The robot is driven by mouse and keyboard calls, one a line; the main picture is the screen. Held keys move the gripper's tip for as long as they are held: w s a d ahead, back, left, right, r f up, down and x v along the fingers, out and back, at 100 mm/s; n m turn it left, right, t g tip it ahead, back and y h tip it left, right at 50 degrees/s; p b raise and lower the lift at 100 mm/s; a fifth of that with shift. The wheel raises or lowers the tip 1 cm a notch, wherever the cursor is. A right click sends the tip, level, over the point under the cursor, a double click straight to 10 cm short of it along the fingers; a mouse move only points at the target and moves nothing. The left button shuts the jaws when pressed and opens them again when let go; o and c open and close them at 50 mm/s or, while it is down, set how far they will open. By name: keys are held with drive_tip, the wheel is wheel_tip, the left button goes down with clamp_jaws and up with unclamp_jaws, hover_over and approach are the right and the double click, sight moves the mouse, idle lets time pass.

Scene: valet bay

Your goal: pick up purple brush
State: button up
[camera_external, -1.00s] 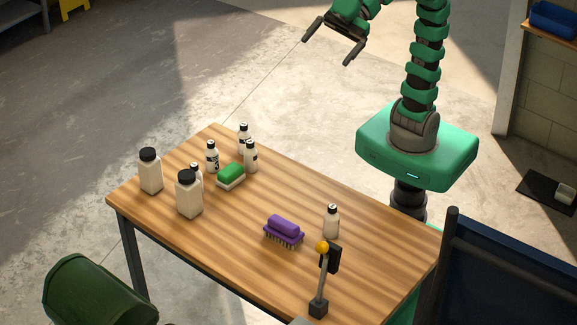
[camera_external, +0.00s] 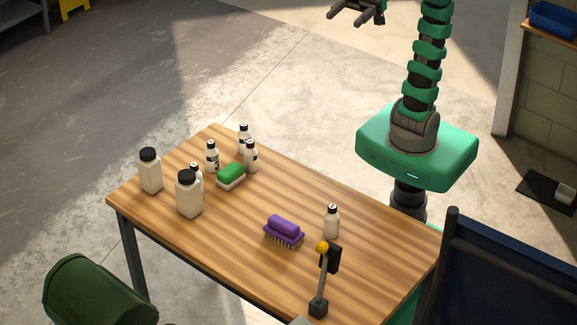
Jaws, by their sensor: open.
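The purple brush (camera_external: 284,228) lies on the wooden table (camera_external: 215,262), right of the table's middle, with its bristles facing down. My gripper (camera_external: 347,17) is at the top of the view, well above and beyond the far side of the table. It is open and empty, far from the brush. Nothing covers the brush.
A small white bottle (camera_external: 332,221) stands close right of the brush. A yellow-topped stand (camera_external: 321,283) is at the table's front right. A green-and-white sponge (camera_external: 231,177) and several bottles, including a large one (camera_external: 189,196), fill the left part. Bare wood surrounds the brush.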

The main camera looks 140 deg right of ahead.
drive_tip(key=w+a+r+m+t+b, duration=0.1)
drive_tip(key=w+a+m+t+b, duration=0.15)
drive_tip(key=w, duration=0.55)
drive_tip(key=w+a+r+m+t+b, duration=0.1)
drive_tip(key=w+a+m+t, duration=0.25)
drive_tip(key=w, duration=0.45)
drive_tip(key=w+d+f+m+g+h, duration=0.2)
drive_tip(key=w+f+m+h, duration=0.3)
drive_tip(key=w+f+m, duration=0.4)
drive_tip(key=m+g+h+b, duration=0.3)
drive_tip(key=g+h, duration=0.6)
drive_tip(key=g, duration=1.1)
approach(289, 225)
drive_tip(key=x, duration=0.3)
drive_tip(key=b+x, duration=0.1)
drive_tip(key=x, duration=0.2)
drive_tip(key=shift+s+f, duration=0.2)
drive_tip(key=shift+f, duration=0.1)
drive_tip(key=shift+r+b+x, duration=0.1)
drive_tip(key=shift+b+x, duration=0.35)
drive_tip(key=shift+x, duration=1.1)
drive_tip(key=shift+r+b+x, duration=0.15)
drive_tip(key=shift+b+x, duration=0.3)
drive_tip(key=shift+x, duration=1.1)
drive_tip(key=shift+w, duration=0.15)
